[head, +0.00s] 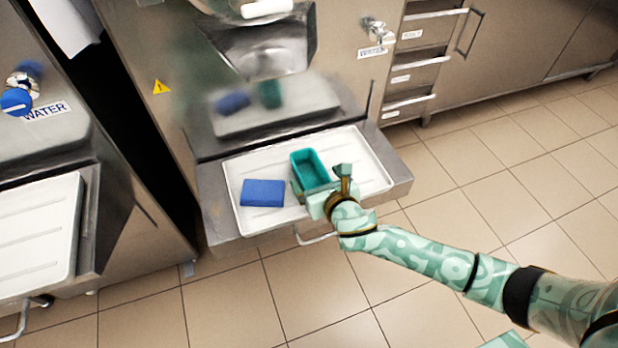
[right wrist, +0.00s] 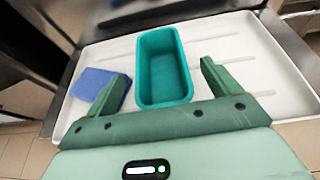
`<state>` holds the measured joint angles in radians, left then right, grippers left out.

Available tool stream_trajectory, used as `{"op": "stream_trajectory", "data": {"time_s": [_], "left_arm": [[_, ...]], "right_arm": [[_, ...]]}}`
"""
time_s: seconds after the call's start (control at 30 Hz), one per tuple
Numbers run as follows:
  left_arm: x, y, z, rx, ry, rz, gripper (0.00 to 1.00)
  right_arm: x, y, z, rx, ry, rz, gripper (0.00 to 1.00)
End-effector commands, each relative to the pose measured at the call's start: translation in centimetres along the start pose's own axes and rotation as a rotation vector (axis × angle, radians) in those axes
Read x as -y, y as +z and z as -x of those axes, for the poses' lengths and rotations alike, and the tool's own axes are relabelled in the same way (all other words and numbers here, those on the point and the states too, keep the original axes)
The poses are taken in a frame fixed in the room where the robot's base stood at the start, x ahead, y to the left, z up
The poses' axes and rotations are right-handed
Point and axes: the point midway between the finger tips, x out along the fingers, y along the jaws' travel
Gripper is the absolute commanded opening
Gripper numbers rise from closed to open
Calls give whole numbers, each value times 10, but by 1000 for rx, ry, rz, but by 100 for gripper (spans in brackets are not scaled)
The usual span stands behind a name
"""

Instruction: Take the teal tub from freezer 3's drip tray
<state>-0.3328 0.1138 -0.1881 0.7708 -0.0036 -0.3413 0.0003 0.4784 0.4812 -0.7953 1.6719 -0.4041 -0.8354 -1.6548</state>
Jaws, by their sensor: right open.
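The teal tub (head: 310,168) is an open, empty rectangular container standing upright on the white drip tray (head: 352,150) of the freezer in the middle of the head view. It also shows in the right wrist view (right wrist: 163,66), where its near end lies between the fingers. My right gripper (head: 322,184) is open at the tub's near end, with one finger to each side in the wrist view (right wrist: 160,88). I cannot tell whether the fingers touch the tub. My left gripper is not in view.
A blue block-like item (head: 262,193) lies on the tray left of the tub, close to one finger in the wrist view. The freezer body (head: 165,50) rises behind. Another freezer's white tray (head: 38,235) is at left. Tiled floor (head: 500,190) is clear at right.

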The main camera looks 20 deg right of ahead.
Motion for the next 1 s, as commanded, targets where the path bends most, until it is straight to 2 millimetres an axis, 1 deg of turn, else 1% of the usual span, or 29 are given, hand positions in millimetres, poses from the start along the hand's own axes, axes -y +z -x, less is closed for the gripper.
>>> {"op": "stream_trajectory", "data": {"time_s": [0.03, 0.1, 0.2, 0.47, 0.5, 0.57, 0.6, 0.63, 0.67, 0.9, 1.0], "left_arm": [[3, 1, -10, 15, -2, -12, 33], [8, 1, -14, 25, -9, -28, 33], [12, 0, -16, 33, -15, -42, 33], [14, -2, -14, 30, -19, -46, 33], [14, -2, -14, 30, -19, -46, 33], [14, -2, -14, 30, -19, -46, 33], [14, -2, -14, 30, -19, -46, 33], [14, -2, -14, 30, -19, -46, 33], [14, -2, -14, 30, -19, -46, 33], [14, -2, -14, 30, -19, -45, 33], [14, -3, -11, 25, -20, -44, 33]], "right_arm": [[0, -8, -13, -6, 0, -2, 89], [1, -8, -24, -8, 0, -2, 89], [1, -5, -34, -6, 0, -1, 89], [1, 0, -35, -2, 0, -1, 89], [1, 0, -35, -2, 0, -1, 78], [1, 0, -35, -2, 0, -1, 61], [1, 0, -35, -2, 0, -1, 50], [1, 0, -35, -2, 0, -1, 42], [1, 0, -35, -2, 0, -1, 40], [1, 0, -35, -2, 0, -1, 41], [1, 3, -33, -1, 0, -1, 41]]}}
